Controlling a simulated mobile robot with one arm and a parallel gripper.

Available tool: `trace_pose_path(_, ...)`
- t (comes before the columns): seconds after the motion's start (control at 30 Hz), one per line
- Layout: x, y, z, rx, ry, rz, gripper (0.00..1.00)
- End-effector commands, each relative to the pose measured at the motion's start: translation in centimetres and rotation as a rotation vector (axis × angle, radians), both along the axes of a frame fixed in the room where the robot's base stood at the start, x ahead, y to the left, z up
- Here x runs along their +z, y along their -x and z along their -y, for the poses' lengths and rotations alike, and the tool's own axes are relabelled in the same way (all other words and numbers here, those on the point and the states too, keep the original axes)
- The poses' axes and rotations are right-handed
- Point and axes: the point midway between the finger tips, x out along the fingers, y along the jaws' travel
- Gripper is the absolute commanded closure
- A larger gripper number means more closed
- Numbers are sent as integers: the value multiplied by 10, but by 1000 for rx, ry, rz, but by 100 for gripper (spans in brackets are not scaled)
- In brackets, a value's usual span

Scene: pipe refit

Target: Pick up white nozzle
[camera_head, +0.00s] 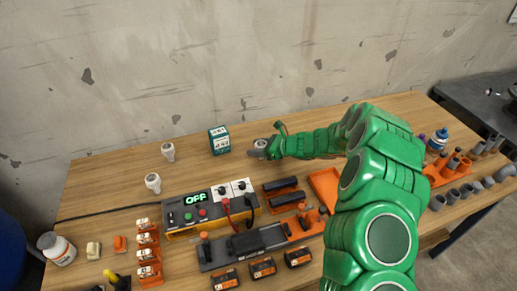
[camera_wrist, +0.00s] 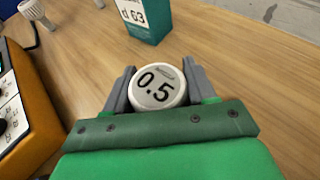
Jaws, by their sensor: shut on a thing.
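A round white nozzle (camera_wrist: 158,88) with a black "0.5" on its face sits between the two grey fingers of my gripper (camera_wrist: 158,92) in the wrist view. My gripper is shut on it. In the head view my gripper (camera_head: 261,147) is at the end of my green arm, over the table behind the control box, and the nozzle there is small and hard to make out. I cannot tell whether the nozzle still touches the table.
A teal-and-white box (camera_head: 219,140) stands just left of my gripper. An orange control box (camera_head: 210,209) with an "OFF" display is in front. A grey wall (camera_head: 230,60) rises behind the wooden table.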

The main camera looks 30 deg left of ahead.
Motion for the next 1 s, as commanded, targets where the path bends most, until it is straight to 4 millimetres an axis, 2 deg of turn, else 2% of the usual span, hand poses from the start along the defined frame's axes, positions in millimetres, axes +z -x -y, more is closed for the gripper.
trace_pose_path(0.27, 31, 2, 1, 1, -1, 0, 74)
trace_pose_path(0.8, 92, 41, 32, 1, -3, 2, 74)
trace_pose_path(1.0, 103, 65, 52, -2, -2, 0, 74)
